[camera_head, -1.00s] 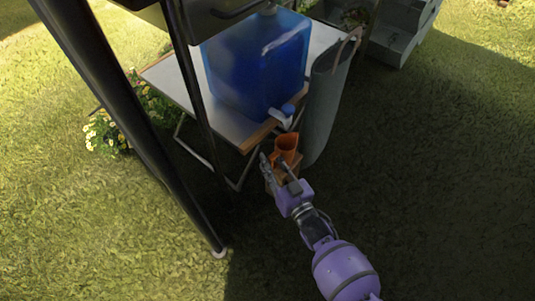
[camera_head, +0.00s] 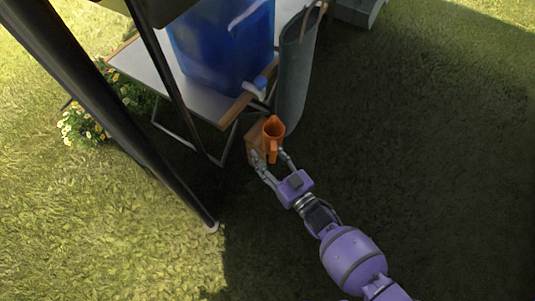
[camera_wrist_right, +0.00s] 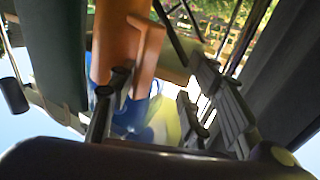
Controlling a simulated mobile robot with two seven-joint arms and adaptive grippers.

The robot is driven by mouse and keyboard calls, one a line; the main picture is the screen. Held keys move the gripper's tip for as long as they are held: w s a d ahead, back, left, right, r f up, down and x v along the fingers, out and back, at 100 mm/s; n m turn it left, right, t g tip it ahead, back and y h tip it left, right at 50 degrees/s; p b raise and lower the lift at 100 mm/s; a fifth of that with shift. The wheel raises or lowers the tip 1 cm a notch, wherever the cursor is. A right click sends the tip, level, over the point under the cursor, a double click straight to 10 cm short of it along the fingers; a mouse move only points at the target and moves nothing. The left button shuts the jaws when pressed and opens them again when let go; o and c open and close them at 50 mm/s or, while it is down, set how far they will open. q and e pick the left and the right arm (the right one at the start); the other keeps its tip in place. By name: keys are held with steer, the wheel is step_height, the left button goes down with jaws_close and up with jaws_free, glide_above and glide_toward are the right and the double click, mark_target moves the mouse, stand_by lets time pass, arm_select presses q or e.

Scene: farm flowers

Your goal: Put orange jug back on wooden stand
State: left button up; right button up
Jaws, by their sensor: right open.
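I cannot tell whether a finger touches the jug. My left gripper is not in view.
A blue water container (camera_head: 222,45) with a tap sits on the folding table (camera_head: 150,66) above the jug. A tall grey-green bag (camera_head: 297,75) stands right of the stand. A dark pole (camera_head: 115,110) crosses the left side. Open grass lies to the right.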

steer(key=o, duration=1.2)
steer(key=v, duration=1.2)
jaws_close()
